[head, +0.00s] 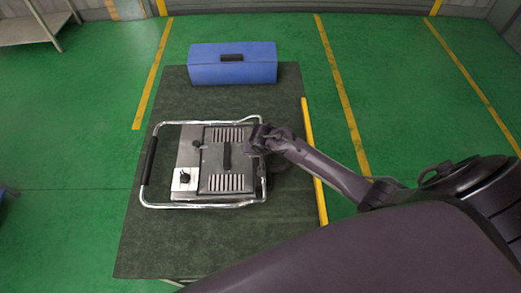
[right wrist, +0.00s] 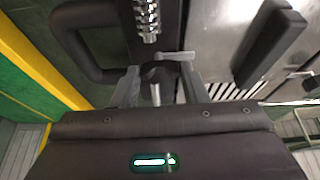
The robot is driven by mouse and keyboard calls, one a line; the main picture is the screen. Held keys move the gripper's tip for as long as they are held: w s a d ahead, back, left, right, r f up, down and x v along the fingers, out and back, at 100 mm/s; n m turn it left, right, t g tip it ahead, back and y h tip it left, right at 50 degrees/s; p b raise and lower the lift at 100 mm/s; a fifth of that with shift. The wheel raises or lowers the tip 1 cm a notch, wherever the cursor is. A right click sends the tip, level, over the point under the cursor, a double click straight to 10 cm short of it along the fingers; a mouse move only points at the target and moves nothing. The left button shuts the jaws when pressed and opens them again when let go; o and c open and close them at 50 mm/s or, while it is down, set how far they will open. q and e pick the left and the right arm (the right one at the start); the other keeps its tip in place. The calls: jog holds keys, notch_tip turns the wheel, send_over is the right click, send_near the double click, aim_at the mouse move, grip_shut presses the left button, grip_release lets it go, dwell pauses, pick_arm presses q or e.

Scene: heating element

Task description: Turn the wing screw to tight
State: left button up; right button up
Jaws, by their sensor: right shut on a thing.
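The heating element (head: 187,158) is a grey metal unit with slotted vents, a central black handle and a chrome tube frame, lying on a dark table. My right gripper (head: 259,138) is at its right edge, near the upper right corner. In the right wrist view the gripper's fingers (right wrist: 159,80) are closed around the small grey wing screw (right wrist: 172,57), beside a threaded, spring-like metal rod (right wrist: 147,18). The fingers partly hide the screw, and how tight it is cannot be told. My left gripper is not in view.
A blue toolbox (head: 232,72) stands at the table's far end. The dark table top (head: 170,240) is clear in front of the unit. A black knob (head: 184,177) sits on a white plate at the unit's lower left. A black frame grip (right wrist: 85,65) is close to my right gripper.

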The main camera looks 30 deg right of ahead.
jog(key=shift+w+r+m, duration=0.1)
jog(key=shift+m, duration=0.3)
jog(key=o, duration=1)
jog(key=shift+s+a+r, duration=0.15)
jog(key=shift+s+r, duration=0.15)
jog(key=shift+r, duration=0.15)
jog(key=b+v, duration=0.1)
jog(key=v, duration=0.5)
jog(key=shift+s+r, duration=0.1)
jog(key=shift+r, duration=0.2)
